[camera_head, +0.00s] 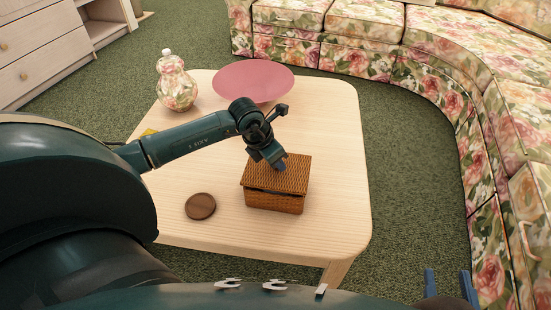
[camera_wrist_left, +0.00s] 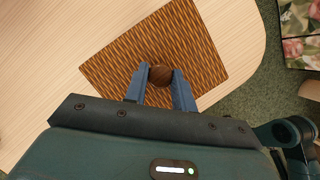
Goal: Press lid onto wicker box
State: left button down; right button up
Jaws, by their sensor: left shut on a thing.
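The wicker box (camera_head: 273,204) stands on the light wooden table. Its woven lid (camera_head: 293,172) lies over its top, with a dark gap showing along the front between lid and box. In the left wrist view, the lid (camera_wrist_left: 120,62) has a round brown knob (camera_wrist_left: 160,73) in its middle. My left gripper (camera_head: 277,163) is over the lid and shut on this knob, one finger on each side. My right gripper (camera_head: 449,284) shows at the bottom right, its two blue fingers apart, away from the table.
The table (camera_head: 335,130) also holds a pink dish (camera_head: 253,80), a floral jar (camera_head: 176,88) and a round brown coaster (camera_head: 200,206) left of the box. A yellow thing is partly hidden behind my left arm. A floral sofa (camera_head: 400,60) curves around the back and right.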

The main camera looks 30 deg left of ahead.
pick_arm(q)
jog(key=shift+f+b, duration=0.6)
jog(key=shift+f, duration=0.25)
dwell(1.6)
jog(key=c, duration=1.1)
grip_release()
jog(key=shift+o, duration=0.5)
jog(key=o, duration=0.4)
jog(key=shift+r+p, duration=2.75)
jog(key=shift+r, duration=0.8)
jog(key=shift+c, duration=0.4)
